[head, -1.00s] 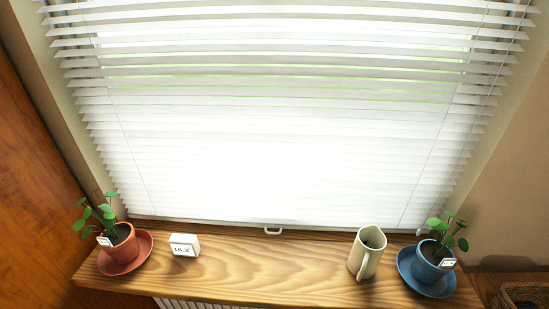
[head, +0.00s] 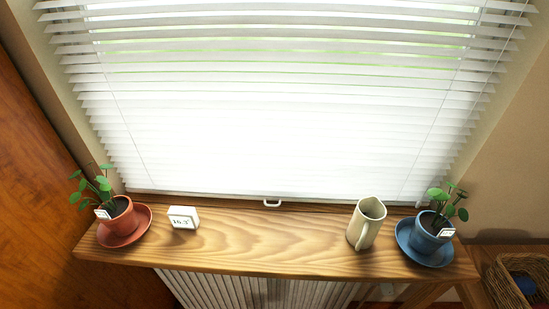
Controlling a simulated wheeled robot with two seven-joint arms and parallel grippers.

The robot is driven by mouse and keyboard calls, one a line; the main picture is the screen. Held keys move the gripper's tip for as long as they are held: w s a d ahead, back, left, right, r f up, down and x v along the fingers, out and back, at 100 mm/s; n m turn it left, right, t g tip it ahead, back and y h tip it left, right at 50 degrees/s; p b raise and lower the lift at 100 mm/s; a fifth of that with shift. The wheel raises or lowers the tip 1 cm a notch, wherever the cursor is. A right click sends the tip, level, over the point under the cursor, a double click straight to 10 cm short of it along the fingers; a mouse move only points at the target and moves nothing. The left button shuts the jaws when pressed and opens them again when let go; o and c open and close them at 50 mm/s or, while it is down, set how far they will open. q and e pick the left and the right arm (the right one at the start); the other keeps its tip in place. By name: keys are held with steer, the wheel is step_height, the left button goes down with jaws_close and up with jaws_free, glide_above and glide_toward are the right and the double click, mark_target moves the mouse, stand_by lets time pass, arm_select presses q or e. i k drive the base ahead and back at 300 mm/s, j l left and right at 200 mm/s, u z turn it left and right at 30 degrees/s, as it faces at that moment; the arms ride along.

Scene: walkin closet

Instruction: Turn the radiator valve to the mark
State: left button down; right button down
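A white ribbed radiator (head: 262,291) shows below the wooden sill at the bottom of the head view, only its upper part in frame. No valve or mark can be made out; the lower right area beside the radiator is partly cut off by the frame's edge. Neither of my grippers is in view.
The wooden sill (head: 290,243) bears a red potted plant (head: 119,214), a small white display (head: 183,217), a cream jug (head: 366,223) and a blue potted plant (head: 431,232). White blinds (head: 270,110) cover the window. A wicker basket (head: 522,277) stands at the right.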

mark_target(387, 289)
steer(key=k+j+z, duration=0.15)
steer(key=k+j, duration=0.15)
steer(key=j+z, duration=0.1)
steer(key=z, duration=1.2)
